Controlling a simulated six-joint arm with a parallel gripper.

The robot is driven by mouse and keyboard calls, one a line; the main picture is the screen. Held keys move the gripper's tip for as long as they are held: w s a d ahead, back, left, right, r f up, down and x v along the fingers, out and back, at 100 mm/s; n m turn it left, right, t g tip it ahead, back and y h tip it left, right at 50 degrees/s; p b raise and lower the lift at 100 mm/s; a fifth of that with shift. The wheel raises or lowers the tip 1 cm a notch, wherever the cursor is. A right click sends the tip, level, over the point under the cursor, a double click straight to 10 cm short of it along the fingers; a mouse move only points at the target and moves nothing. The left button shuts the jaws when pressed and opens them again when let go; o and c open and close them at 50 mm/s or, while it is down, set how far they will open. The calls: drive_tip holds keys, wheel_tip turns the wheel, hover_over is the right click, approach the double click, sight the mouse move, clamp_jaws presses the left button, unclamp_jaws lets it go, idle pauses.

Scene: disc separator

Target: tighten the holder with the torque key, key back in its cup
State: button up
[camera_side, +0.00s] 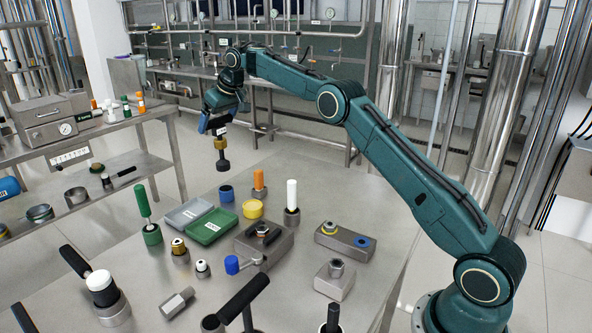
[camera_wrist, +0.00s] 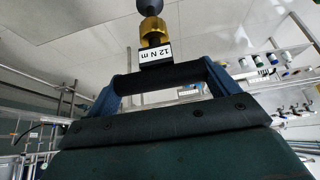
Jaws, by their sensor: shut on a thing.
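My gripper (camera_side: 214,124) is high above the far left part of the steel table, its blue fingers shut on the torque key (camera_side: 220,150). The key has a brass collar and a dark round end, which points down in the side view. In the wrist view the key (camera_wrist: 152,30) shows a white "12 N m" label and a black bar between the fingers. A grey block (camera_side: 283,250) with a dark piece in its top and a blue-knobbed screw stands mid-table. A long grey block (camera_side: 338,246) carries a brass ring and a blue ring. I cannot tell which is the holder or the key's cup.
Grey (camera_side: 185,215) and green (camera_side: 214,226) trays lie left of centre. Blue (camera_side: 226,193) and yellow (camera_side: 253,209) cups stand beside them. Upright tools in bases include a green-handled one (camera_side: 142,203) and a white-topped one (camera_side: 292,197). Black-handled tools stand along the front.

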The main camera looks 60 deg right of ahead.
sight(223, 144)
idle(0.3)
drive_tip(key=shift+f, duration=3.4)
drive_tip(key=shift+c, duration=0.7)
drive_tip(key=shift+f, duration=1.05)
drive_tip(key=o, duration=1.4)
drive_tip(key=shift+f, duration=0.1)
drive_tip(key=shift+o, duration=0.2)
drive_tip(key=v, duration=1.4)
